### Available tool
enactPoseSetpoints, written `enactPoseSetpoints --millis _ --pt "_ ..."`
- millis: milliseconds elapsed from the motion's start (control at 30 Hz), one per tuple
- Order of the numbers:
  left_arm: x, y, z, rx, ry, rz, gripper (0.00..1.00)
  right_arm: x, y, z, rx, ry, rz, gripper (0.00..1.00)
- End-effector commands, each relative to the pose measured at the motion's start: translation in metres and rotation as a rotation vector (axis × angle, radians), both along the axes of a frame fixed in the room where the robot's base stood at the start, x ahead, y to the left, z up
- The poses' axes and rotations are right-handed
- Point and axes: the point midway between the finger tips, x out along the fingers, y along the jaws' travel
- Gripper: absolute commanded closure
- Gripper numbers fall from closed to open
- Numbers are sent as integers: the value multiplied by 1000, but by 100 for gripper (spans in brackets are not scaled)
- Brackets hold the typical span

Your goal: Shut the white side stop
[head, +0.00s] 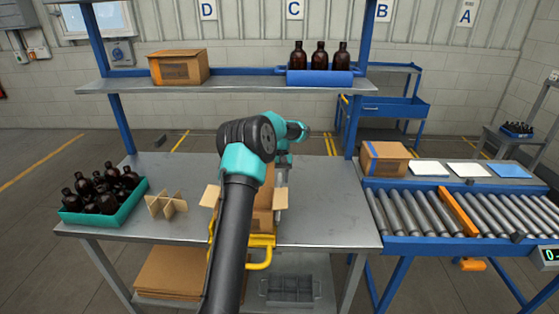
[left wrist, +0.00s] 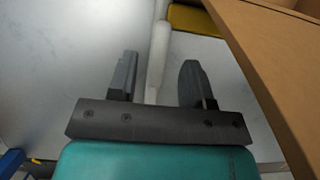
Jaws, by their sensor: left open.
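The white side stop (left wrist: 159,50) shows in the left wrist view as a pale upright bar running between the two fingers of my left gripper (left wrist: 156,78). The fingers are apart, one on each side of it, and I see no clear contact. In the head view my left gripper (head: 283,165) is small and points down at the right side of the open cardboard box (head: 262,222). My arm hides much of the box and of its yellow frame (head: 263,241). I cannot make out the stop clearly there. My right gripper is not in view.
A teal crate (head: 128,209) of amber bottles and a cardboard divider (head: 165,204) stand left on the metal table (head: 330,215). A shelf (head: 230,87) crosses above the back. A roller conveyor (head: 420,212) is at the right. The table's right part is clear.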

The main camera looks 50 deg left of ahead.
Motion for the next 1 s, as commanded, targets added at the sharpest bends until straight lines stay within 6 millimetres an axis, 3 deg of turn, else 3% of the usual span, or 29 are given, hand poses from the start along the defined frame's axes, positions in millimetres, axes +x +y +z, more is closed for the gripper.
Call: enactPoseSetpoints --millis 300,500,1000 --pt "16 15 52 1 -3 0 54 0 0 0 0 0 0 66" --pt "23 21 73 1 -1 0 54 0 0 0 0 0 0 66" --pt "25 23 81 0 0 0 54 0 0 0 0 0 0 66"
